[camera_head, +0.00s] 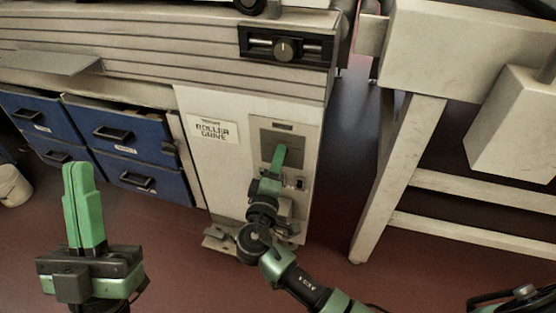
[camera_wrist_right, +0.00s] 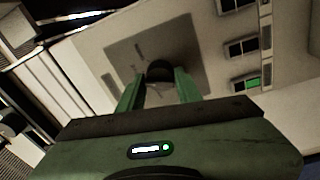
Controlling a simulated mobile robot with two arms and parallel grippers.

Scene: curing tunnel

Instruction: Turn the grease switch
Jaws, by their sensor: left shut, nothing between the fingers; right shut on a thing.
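My right gripper (camera_head: 280,152) is at the grey square plate (camera_head: 290,140) on the front of the beige machine cabinet. In the right wrist view its two green fingers (camera_wrist_right: 158,88) are closed on a dark round switch knob (camera_wrist_right: 159,70) in the middle of the grey plate. The fingers hide part of the knob, so I cannot read its setting. My left gripper (camera_head: 80,168) is shut and empty, pointing up at the lower left, apart from the cabinet.
A "ROLLER DRIVE" label (camera_head: 213,129) sits left of the plate. Small rocker switches (camera_wrist_right: 240,47) sit beside it, one lit green (camera_wrist_right: 253,83). Blue drawers (camera_head: 120,130) stand at left, a black panel with a knob (camera_head: 284,48) above, a beige frame (camera_head: 400,180) at right.

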